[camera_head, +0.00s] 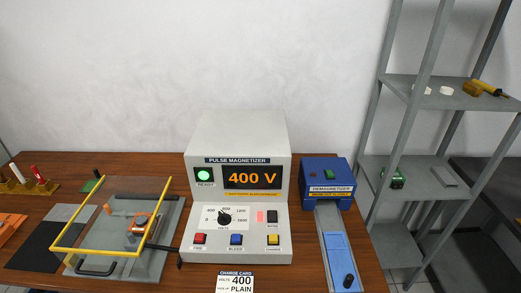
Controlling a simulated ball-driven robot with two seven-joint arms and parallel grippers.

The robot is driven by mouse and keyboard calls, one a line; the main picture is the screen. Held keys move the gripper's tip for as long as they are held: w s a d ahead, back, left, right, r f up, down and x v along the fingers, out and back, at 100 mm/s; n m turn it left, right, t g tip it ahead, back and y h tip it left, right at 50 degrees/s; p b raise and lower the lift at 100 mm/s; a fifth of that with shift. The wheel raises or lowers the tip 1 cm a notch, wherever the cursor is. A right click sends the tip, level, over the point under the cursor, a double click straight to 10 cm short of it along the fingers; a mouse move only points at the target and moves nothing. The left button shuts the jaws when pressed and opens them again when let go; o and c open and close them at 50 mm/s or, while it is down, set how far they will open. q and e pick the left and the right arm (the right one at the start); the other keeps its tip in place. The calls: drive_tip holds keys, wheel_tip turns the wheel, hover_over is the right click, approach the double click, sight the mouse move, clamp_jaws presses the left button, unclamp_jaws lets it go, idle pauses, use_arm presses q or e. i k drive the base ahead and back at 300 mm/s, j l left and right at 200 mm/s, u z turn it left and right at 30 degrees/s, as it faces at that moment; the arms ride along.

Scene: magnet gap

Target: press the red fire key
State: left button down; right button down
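The red fire key (199,239) is at the left of the lower front panel of the white pulse magnetizer (238,128). A blue key (236,239) labelled BLEED and a yellow key (273,239) labelled CHARGE sit in the same row to its right. The display (252,177) reads 400 V, and the green READY lamp (204,176) is lit. A black dial (224,219) sits above the keys. Neither of my grippers is in view, and nothing covers the red key.
A clear guard with a yellow frame (108,251) stands over a grey fixture (156,262) at left. A blue demagnetizer (327,182) with a sliding track stands at right. A charge card (236,283) lies in front. Grey shelving (436,93) stands at far right.

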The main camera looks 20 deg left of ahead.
sight(200, 237)
drive_tip(key=k+u, duration=0.15)
drive_tip(key=u, duration=0.9)
